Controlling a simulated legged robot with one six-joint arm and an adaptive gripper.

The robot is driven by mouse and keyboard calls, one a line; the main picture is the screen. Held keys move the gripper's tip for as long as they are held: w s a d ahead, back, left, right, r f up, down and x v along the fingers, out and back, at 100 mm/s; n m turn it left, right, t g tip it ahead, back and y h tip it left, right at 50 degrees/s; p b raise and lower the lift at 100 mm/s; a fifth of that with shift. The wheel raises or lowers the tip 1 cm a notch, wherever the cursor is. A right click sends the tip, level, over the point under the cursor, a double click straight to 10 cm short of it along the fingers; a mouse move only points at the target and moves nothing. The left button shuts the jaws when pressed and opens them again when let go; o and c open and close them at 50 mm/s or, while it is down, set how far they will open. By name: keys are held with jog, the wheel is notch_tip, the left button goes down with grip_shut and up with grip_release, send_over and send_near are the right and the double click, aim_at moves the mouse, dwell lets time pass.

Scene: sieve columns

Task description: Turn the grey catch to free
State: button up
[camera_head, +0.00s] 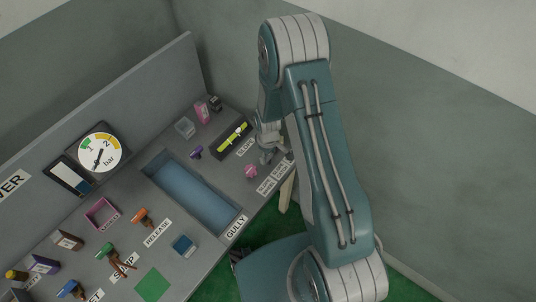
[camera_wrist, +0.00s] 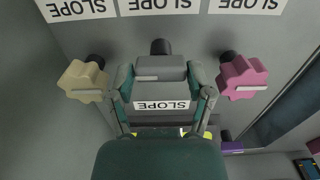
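The grey catch (camera_wrist: 160,69) is a knob on a dark stem, centred in the wrist view, with a pale line across its face. My gripper (camera_wrist: 161,84) has its two teal fingers spread on either side of the grey knob. The gaps are very small, and I cannot tell whether the fingers touch it. In the head view my gripper (camera_head: 268,142) is at the right end of the panel, where the arm partly hides it and the grey knob is not clear.
A beige knob (camera_wrist: 82,80) stands left of my gripper and a pink knob (camera_wrist: 243,78) right of it, both close. SLOPE labels (camera_wrist: 160,4) line the top. In the head view, a blue gully (camera_head: 192,187) and a yellow-green level (camera_head: 232,136) lie nearby.

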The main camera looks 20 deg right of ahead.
jog(key=shift+o, duration=0.8)
jog(key=shift+r, duration=0.1)
notch_tip(320, 180, up, 12)
dwell(0.4)
